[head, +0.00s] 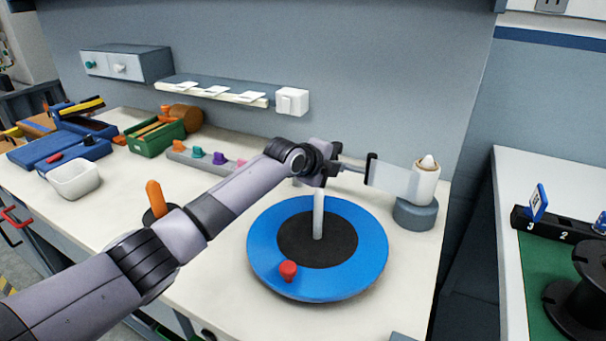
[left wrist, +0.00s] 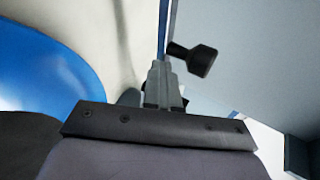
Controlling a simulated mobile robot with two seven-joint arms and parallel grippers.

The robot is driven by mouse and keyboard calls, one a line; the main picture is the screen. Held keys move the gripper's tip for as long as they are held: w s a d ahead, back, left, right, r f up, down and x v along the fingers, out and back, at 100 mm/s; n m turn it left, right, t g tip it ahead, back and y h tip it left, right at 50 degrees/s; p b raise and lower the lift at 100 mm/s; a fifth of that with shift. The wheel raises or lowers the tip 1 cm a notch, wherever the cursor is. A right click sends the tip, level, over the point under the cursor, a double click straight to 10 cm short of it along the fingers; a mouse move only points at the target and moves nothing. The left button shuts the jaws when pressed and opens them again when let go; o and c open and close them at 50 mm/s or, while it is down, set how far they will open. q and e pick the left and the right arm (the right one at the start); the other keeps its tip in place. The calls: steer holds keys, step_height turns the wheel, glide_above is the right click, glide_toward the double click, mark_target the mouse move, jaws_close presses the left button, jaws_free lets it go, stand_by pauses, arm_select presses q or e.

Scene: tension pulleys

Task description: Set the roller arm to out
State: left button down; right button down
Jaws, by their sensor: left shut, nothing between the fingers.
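The roller arm (head: 396,178) is a pale flat bar at the back right of the bench. It runs from a dark upright piece (head: 371,169) to a white roller (head: 427,184) above a round grey base (head: 415,214). My left gripper (head: 356,168) is at the bar's left end, beside the dark piece. Its fingers are shut and empty; they also show in the left wrist view (left wrist: 162,80). There a black knob (left wrist: 200,61) stands just right of the fingertips. Whether the fingers touch the bar or knob, I cannot tell. My right gripper is not in view.
A blue turntable (head: 368,245) with a white post (head: 318,214) and red knob (head: 288,270) lies below my left wrist. A shelf (head: 215,92) is on the wall behind. An orange handle (head: 155,194) and white bin (head: 75,180) stand left. A gap separates the right-hand bench.

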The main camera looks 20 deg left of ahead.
arm_select(q)
steer(key=shift+a, duration=0.1)
steer(key=v, duration=0.7)
stand_by(0.5)
